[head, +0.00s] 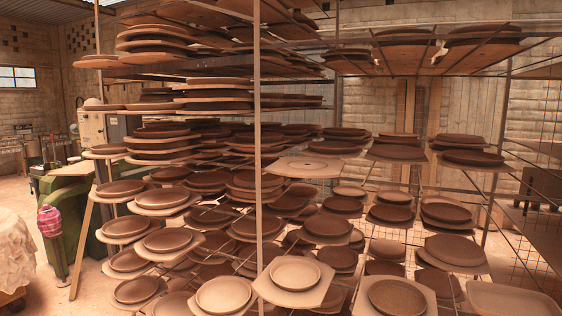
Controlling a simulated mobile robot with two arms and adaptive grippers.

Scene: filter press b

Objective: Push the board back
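Many boards carrying round brown plates fill a metal rack. I cannot tell which one the task means. One pale board (289,170) juts forward at middle height, near the front post, with a thin disc on it. Lower down, a board (316,291) with a round plate (295,272) sticks out towards me, just right of the post. Another board (426,296) with a darker plate (396,296) is to its right, at the picture's bottom. Neither of my grippers is in view.
The rack's upright post (257,110) stands in front of the shelves. Some floor (45,290) is free there. A brick wall stands behind the rack.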

